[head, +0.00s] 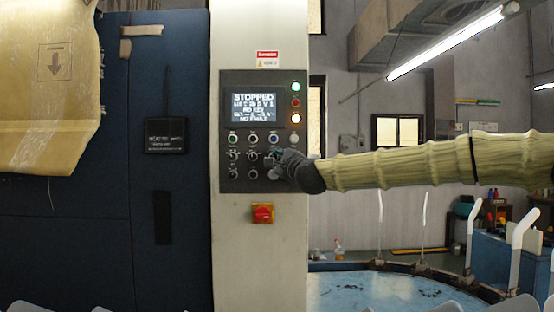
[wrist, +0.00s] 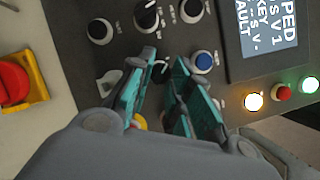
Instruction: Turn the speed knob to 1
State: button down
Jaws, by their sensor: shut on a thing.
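My gripper (head: 274,156) reaches in from the right to the dark control panel (head: 228,84). In the wrist view its two teal fingers (wrist: 164,62) are shut on a small black knob (wrist: 160,70), one finger on each side. This knob sits in the second row, just below the blue button (wrist: 204,62). Its label cannot be read, and its pointer setting is mostly hidden by the fingers. The display (head: 255,108) shows "STOPPED" at the top, with smaller lines below that are hard to read.
Other black knobs (wrist: 147,15) sit close beside the fingers. Green, red and amber lamps (head: 295,119) line the panel's right edge. A red knob on a yellow plate (head: 262,213) is below the panel. A round blue table (head: 350,292) stands at lower right.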

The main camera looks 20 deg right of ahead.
jog(key=c, duration=1.3)
grip_release()
